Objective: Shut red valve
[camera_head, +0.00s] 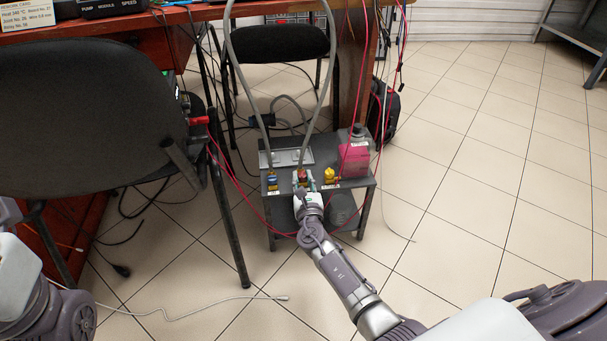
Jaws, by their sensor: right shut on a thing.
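The red valve (302,173) stands upright on top of a small dark metal stand (346,183), between a blue valve (271,180) on its left and a yellow valve (329,175) on its right. My right gripper (304,183) is at the red valve, with its fingers shut around it and hiding its lower part. The angle of the red handle is too small to tell. A grey hose (316,125) runs up from the red valve. My left arm shows at the lower left edge, but its gripper is out of view.
A jug of pink liquid (355,158) stands at the stand's back right. Thin red cables hang beside it. A dark chair (85,110) fills the left. A wooden desk (150,30) is behind.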

